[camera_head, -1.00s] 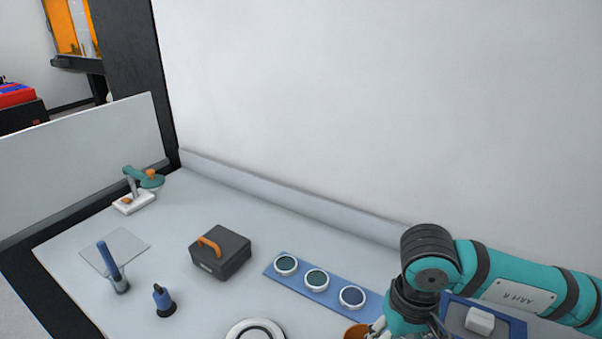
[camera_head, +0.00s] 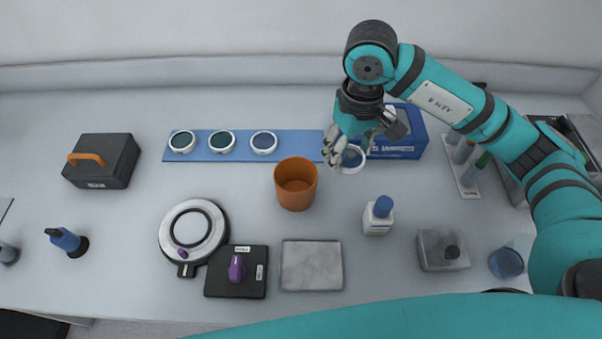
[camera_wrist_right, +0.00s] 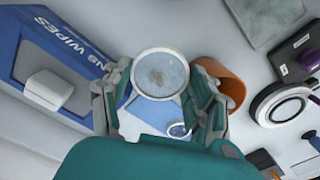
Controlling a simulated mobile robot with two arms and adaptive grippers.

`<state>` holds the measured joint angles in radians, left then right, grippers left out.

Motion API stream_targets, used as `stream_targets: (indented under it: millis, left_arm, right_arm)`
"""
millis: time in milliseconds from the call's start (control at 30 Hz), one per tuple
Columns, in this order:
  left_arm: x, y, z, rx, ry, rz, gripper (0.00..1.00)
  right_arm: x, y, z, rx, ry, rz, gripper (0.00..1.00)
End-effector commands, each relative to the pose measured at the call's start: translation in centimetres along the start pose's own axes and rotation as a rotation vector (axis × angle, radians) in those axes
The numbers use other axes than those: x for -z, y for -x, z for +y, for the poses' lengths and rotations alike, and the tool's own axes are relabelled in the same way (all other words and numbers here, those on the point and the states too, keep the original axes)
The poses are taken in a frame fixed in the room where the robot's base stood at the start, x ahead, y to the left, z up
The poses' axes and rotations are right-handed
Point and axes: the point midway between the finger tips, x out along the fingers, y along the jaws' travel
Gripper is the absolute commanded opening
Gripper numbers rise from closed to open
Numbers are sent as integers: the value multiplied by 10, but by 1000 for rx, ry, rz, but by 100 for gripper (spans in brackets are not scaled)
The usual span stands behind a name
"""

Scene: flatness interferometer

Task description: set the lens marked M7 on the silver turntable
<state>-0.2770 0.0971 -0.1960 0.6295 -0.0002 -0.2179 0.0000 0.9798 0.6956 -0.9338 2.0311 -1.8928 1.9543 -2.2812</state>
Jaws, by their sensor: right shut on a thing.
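My right gripper (camera_head: 342,152) is shut on a white-rimmed lens (camera_head: 355,159), held above the table at the right end of the blue strip. Three more white-rimmed lenses (camera_head: 222,142) stand in a row on the blue strip (camera_head: 300,146). The round silver turntable (camera_head: 211,243), with a dark inner ring, stands at front left, apart from the gripper. My left gripper is not in view.
An orange cup (camera_head: 296,186) stands just left of the held lens. A wipes box (camera_head: 409,143) is behind the gripper, and a white bottle (camera_head: 378,216) in front. A black box with a purple knob (camera_head: 237,271) and a grey tray (camera_head: 311,265) lie right of the turntable.

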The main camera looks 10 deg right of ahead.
Motion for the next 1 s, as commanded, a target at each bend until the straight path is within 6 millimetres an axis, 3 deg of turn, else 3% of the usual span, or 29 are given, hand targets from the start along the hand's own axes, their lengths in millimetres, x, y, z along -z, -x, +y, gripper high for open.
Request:
stream_targets:
  millis: [333,633,1000]
  left_arm:
    - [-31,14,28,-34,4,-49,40]
    - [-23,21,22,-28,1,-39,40]
    - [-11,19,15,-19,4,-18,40]
  right_arm:
    - [0,-55,0,2,3,-5,24]
    - [0,-91,-1,4,3,-5,24]
    - [0,-99,0,1,4,-1,24]
